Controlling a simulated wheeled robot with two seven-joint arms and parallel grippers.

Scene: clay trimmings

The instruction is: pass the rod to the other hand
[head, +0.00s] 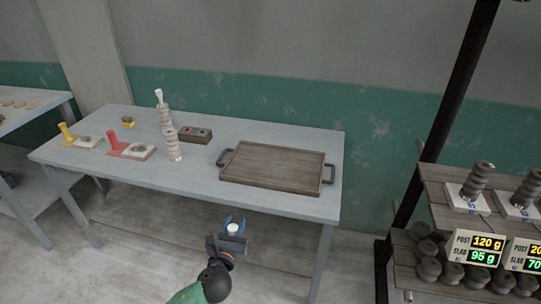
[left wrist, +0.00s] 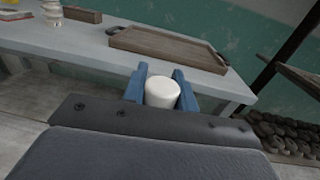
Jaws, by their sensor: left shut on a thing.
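My left gripper (head: 235,226) is in front of the table, in the lower middle of the head view. Its blue fingers are shut on a pale, cream-coloured rod (head: 233,229), whose round end shows between them. In the left wrist view the rod (left wrist: 162,92) sits between the two blue fingers (left wrist: 160,84), its flat end up. The rest of the rod is hidden by the gripper. My right gripper is not in either view.
The grey table (head: 230,195) holds a wooden tray (head: 275,163) with dark handles, a stacked pale post (head: 172,150), a small brown box (head: 195,134), and red (head: 115,139) and yellow (head: 66,132) stamp-like things. A shelf of clay pieces (head: 470,265) with weight displays stands at right.

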